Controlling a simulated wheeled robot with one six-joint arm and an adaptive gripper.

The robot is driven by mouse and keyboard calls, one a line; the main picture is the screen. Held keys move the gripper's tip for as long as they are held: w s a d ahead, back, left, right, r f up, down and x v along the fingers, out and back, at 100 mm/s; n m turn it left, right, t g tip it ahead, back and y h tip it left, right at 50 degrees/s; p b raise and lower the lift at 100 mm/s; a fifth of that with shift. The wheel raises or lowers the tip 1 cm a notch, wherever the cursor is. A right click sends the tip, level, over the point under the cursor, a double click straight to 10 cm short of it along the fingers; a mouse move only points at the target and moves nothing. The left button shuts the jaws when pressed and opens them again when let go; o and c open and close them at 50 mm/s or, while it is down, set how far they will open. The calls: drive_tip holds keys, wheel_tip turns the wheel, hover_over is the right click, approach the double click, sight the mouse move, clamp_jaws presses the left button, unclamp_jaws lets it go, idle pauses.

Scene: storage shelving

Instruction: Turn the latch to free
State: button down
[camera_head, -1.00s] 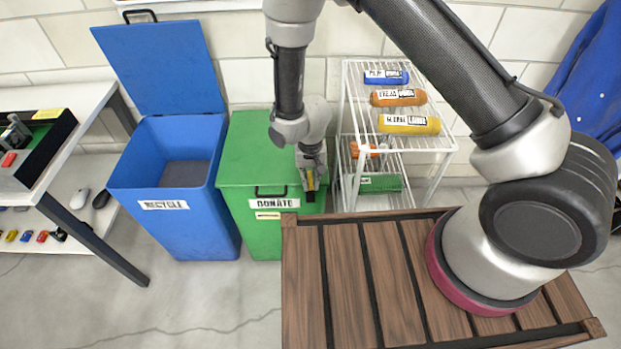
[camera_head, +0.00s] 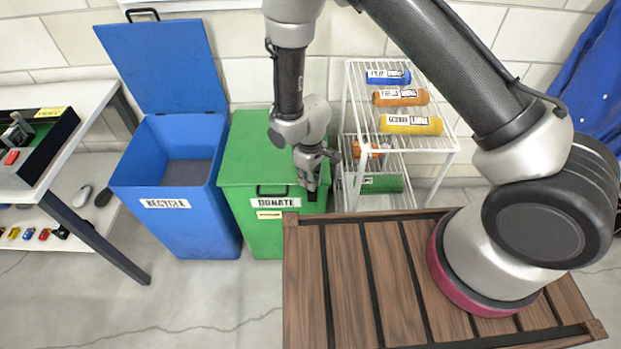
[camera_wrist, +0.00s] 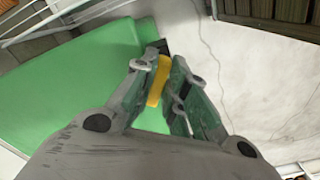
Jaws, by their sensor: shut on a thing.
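The green DONATE bin (camera_head: 245,165) stands with its lid down at the centre of the head view. It also fills the left of the wrist view (camera_wrist: 70,95). The yellow latch (camera_wrist: 158,82) sits at the bin's edge, between my fingers in the wrist view. My gripper (camera_wrist: 163,64) is shut on it, with a finger on each side. In the head view my gripper (camera_head: 312,190) points down at the bin's front right, and its fingers hide the latch there.
An open blue RECYCLE bin (camera_head: 180,205) stands left of the green bin. A white wire rack (camera_head: 420,150) with labelled bottles stands close on the right. My slatted wooden deck (camera_head: 350,280) is in front. Bare floor (camera_head: 190,295) lies at the lower left.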

drive_tip(key=n, duration=0.7)
drive_tip(key=shift+s+a, duration=0.1)
drive_tip(key=shift+s, duration=0.1)
idle(0.4)
drive_tip(key=c, duration=1.4)
unclamp_jaws()
drive_tip(key=shift+c, duration=0.2)
wheel_tip(320, 180, up, 12)
